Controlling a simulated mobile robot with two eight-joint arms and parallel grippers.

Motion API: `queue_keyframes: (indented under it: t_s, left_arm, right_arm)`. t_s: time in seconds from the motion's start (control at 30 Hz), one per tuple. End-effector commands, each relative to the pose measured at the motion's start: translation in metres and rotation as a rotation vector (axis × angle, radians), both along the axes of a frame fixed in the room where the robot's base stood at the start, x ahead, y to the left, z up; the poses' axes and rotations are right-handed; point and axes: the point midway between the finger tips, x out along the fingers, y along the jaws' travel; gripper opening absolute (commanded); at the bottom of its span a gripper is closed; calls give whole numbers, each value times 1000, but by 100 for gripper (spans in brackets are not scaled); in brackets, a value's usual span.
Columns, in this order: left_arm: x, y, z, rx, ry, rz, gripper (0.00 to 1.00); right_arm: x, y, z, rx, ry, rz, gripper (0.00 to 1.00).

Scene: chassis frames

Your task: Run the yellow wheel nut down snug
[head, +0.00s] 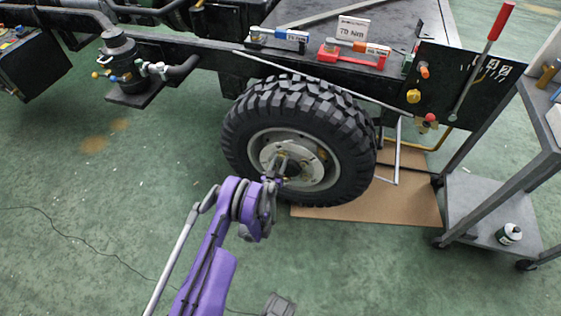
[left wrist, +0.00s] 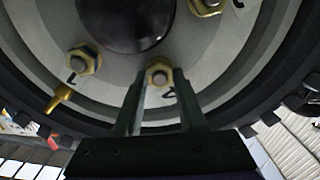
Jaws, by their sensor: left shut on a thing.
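The black-tyred wheel (head: 262,118) is on the chassis, with a pale rim and hub. My left gripper (head: 284,166) is at the lower part of the hub, its arm coming up from below. In the left wrist view the left gripper's two fingers (left wrist: 160,92) stand on either side of a yellow wheel nut (left wrist: 158,74) and are shut on it. The nut sits on its stud at the wheel disc; whether it is flush cannot be told. Other yellow nuts show at the left (left wrist: 84,60) and upper right (left wrist: 206,6). My right gripper is not in view.
A yellow valve stem (left wrist: 60,98) sticks out near the rim. A brown board (head: 400,208) lies under the wheel. A grey cart (head: 490,200) stands at the right. A red-handled lever (head: 500,22) rises from the black panel.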

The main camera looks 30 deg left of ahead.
Motion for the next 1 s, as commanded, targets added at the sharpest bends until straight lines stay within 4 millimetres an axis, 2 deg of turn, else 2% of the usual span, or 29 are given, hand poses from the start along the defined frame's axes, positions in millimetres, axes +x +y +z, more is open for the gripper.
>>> queue_keyframes:
  t_s: [0.03, 0.2, 0.37, 0.67, 0.7, 0.83, 1.0]
  left_arm:
    - [1, 1, -4, 56, 12, -1, 0]
    - [1, 1, -4, 270, 62, -5, 0]
    - [1, 1, -1, 378, 88, -7, 0]
    - [1, 1, 0, 388, 90, -7, 0]
    - [1, 1, 0, 388, 90, -7, 45]
    - [1, 1, 0, 387, 90, -7, 69]
    - [1, 0, 0, 385, 91, -8, 70]
  right_arm:
    - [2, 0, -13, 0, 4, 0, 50]
    - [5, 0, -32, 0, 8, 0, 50]
    - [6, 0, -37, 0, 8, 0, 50]
    - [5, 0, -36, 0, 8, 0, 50]
    - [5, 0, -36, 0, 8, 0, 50]
    - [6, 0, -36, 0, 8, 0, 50]
    - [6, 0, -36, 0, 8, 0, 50]
